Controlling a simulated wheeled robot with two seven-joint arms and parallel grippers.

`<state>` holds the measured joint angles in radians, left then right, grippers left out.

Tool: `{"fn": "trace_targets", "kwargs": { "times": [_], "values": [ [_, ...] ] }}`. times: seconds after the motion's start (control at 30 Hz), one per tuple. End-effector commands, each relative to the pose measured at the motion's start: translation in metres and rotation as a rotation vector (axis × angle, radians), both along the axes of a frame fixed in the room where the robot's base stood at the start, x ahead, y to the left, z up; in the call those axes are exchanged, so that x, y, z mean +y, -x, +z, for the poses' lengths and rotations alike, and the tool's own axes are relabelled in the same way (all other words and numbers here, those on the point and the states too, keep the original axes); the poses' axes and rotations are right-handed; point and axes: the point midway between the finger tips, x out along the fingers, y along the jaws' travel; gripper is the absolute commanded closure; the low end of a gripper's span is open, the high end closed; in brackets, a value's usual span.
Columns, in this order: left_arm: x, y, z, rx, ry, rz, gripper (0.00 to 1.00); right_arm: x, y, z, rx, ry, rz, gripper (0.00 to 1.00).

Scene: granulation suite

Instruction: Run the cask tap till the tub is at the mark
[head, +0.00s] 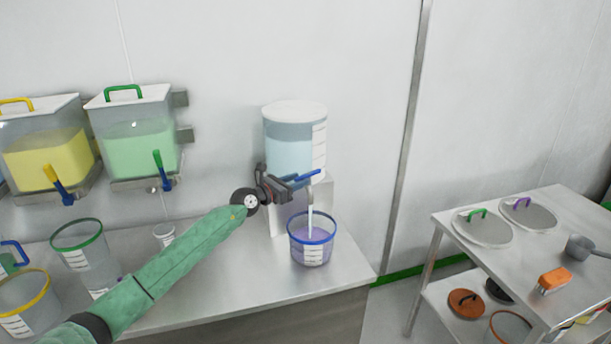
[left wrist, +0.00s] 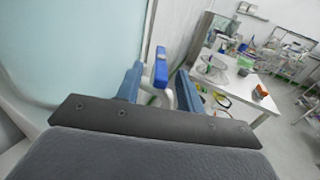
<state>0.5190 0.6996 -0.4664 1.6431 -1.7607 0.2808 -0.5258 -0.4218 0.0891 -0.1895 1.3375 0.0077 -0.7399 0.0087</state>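The cask (head: 287,150) is a clear cylinder with a white lid and pale blue liquid, on a white stand at the wall. Its blue tap lever (head: 308,174) points right, and a pale stream (head: 310,199) falls from the spout into the tub (head: 311,240). The tub is clear with a blue rim, a white scale and purplish contents; I cannot read the level against a mark. My left gripper (head: 284,186) is at the tap. In the left wrist view its fingers (left wrist: 158,88) stand apart with the blue lever (left wrist: 161,67) between them. My right gripper is out of view.
Yellow (head: 50,155) and green (head: 137,142) tanks hang on the wall at left. Several rimmed tubs, one green-rimmed (head: 78,235), stand on the left of the bench (head: 240,278). A steel cart (head: 550,220) with lids and an orange-handled item (head: 552,280) stands at right.

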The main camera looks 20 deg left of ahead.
Motion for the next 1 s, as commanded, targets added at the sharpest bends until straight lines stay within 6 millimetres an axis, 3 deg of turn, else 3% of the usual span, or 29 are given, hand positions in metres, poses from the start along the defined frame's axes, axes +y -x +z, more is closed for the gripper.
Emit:
{"fn": "trace_targets", "kwargs": {
  "times": [0.3, 0.67, 0.87, 1.0],
  "values": [
    [-0.019, -0.031, 0.001, 0.000, 0.002, 0.000, 0.62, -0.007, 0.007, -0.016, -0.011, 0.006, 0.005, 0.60],
    [-0.022, -0.035, 0.000, 0.000, 0.001, 0.000, 0.62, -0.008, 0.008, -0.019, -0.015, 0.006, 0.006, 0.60],
    [-0.022, -0.035, 0.000, 0.000, 0.001, 0.000, 1.00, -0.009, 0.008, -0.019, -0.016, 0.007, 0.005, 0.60],
    [-0.022, -0.035, 0.000, 0.000, 0.001, 0.000, 1.00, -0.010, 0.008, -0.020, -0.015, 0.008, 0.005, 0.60]
  ]
}}
